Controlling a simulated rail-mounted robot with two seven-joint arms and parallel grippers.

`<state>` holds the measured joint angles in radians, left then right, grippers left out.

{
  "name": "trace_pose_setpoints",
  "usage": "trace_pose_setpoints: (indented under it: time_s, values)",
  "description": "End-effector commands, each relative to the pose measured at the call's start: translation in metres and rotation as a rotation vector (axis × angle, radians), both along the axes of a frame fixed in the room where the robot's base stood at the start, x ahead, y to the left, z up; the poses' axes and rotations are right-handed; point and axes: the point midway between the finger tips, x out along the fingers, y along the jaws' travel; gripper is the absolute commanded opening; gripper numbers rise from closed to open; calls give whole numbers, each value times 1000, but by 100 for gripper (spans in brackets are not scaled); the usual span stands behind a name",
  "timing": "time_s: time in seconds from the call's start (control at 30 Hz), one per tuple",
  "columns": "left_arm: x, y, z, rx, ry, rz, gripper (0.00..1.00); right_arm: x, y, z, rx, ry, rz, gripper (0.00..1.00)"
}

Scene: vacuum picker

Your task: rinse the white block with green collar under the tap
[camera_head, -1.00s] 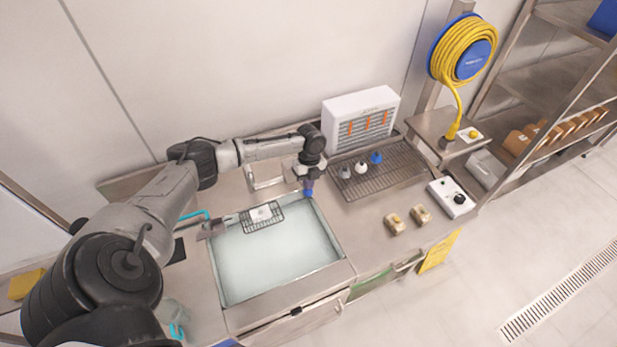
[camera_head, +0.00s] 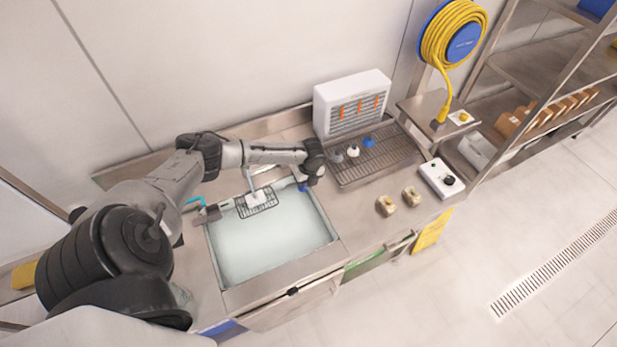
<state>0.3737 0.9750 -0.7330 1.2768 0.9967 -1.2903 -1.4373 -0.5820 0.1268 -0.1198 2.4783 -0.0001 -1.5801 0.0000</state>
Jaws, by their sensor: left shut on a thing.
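My left gripper (camera_head: 304,184) is shut on a small blue piece (camera_head: 304,188) near the sink's back right corner; the fingers are small and partly hidden by the wrist. A white block (camera_head: 257,199) lies in a black wire basket (camera_head: 270,206) at the back of the sink (camera_head: 331,238); I cannot make out a green collar on it. A thin metal tap (camera_head: 250,180) stands behind the basket, its spout near the white block. My left gripper is to the right of the block, apart from it. My right gripper is not in view.
A wire rack (camera_head: 397,157) right of the sink bears grey, white and blue cup-like pieces. Two beige blocks (camera_head: 386,206) (camera_head: 411,197) and a control box (camera_head: 440,179) stand on the counter. A white louvred unit (camera_head: 352,103) stands behind the rack.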

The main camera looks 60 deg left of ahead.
Motion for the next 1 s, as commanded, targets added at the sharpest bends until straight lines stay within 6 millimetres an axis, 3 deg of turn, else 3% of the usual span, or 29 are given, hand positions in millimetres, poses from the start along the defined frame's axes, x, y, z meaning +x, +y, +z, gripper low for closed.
trace_pose_setpoints:
  time_s: [0.2, 1.0]
  values:
    - [-6, 0, -9, 4, 12, 0, 0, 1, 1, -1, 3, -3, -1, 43]
    - [-7, 0, -12, 5, 14, -3, 0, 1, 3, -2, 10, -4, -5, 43]
